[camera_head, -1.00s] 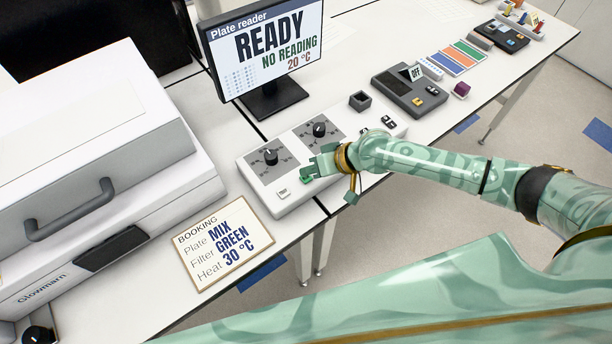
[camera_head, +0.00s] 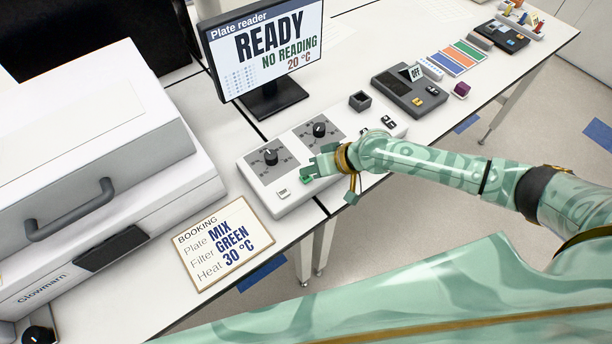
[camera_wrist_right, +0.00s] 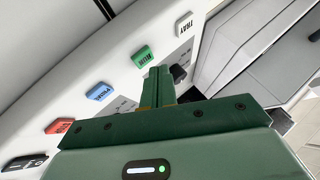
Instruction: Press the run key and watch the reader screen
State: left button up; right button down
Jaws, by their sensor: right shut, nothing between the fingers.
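The plate reader screen (camera_head: 265,50) reads READY, NO READING, 20 °C. In front of it is a white control panel (camera_head: 262,203) with two black dials (camera_head: 270,157) and a row of keys along its near edge. The green run key (camera_wrist_right: 142,57) shows in the right wrist view, and the head view shows it beside the fingers (camera_head: 306,178). My right gripper (camera_head: 312,172) is shut and empty over the panel. In the wrist view its fingertips (camera_wrist_right: 161,72) are close to the run key; I cannot tell if they touch. My left gripper is out of view.
A white tray key (camera_wrist_right: 184,24), a blue key (camera_wrist_right: 99,92) and a red key (camera_wrist_right: 59,126) flank the run key. The booking card (camera_head: 223,243) reads Plate MIX, Filter GREEN, Heat 30 °C. A large white instrument (camera_head: 190,200) stands at left, a grey device (camera_head: 395,88) further right.

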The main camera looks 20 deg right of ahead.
aim_at(310, 179)
jog(key=shift+f, duration=0.1)
dwell(0.3)
jog(key=shift+f, duration=0.3)
jog(key=shift+f+b, duration=0.4)
jog(key=shift+b, duration=0.05)
dwell(0.5)
jog(key=shift+r, duration=0.1)
jog(key=shift+r+p, duration=0.75)
jog(key=shift+p, duration=0.15)
notch_tip(310, 179, up, 5)
jog(key=p, duration=0.5)
